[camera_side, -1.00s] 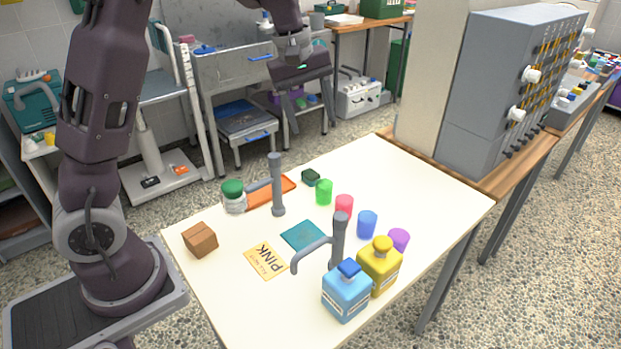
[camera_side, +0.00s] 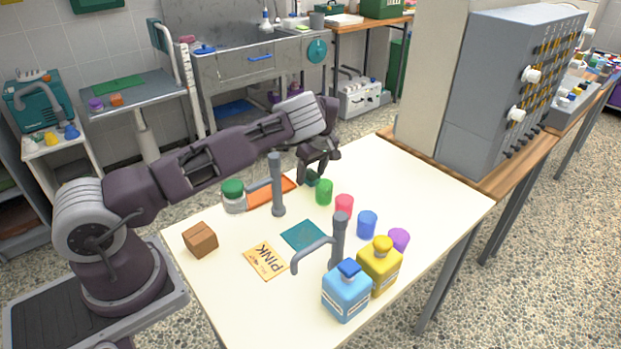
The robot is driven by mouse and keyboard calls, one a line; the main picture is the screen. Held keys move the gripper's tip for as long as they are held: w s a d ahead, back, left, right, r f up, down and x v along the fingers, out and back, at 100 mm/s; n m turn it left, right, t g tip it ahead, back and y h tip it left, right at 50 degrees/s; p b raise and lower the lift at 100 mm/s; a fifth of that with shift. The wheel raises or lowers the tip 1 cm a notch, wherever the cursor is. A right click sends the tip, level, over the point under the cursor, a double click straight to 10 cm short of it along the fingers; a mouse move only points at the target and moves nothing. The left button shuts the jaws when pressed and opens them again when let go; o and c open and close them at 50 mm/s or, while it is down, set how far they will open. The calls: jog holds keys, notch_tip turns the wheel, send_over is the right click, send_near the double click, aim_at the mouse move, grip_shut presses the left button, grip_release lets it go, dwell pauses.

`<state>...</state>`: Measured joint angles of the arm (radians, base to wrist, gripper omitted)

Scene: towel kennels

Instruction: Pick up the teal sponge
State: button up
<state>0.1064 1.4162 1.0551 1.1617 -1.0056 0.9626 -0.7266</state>
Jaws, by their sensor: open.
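A small dark teal block (camera_side: 312,178), which looks like the teal sponge, lies near the far edge of the white table, between the orange tray and the green cup. My gripper (camera_side: 315,181) is open and points down at it, with its fingers low around or just in front of it. The fingers hide part of the block, and I cannot tell whether they touch it. A flat teal square (camera_side: 304,236) lies in the middle of the table, away from my gripper.
A green cup (camera_side: 324,192) stands close to my gripper, with red (camera_side: 344,205), blue (camera_side: 367,224) and purple (camera_side: 398,239) cups beyond. An orange tray (camera_side: 270,192) lies left, behind a grey post (camera_side: 277,190). Another post (camera_side: 338,240) and two bottles stand nearer the front.

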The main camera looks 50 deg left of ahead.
aim_at(311, 174)
jog(key=shift+c, duration=0.4)
grip_shut()
notch_tip(311, 174, up, 10)
dwell(0.3)
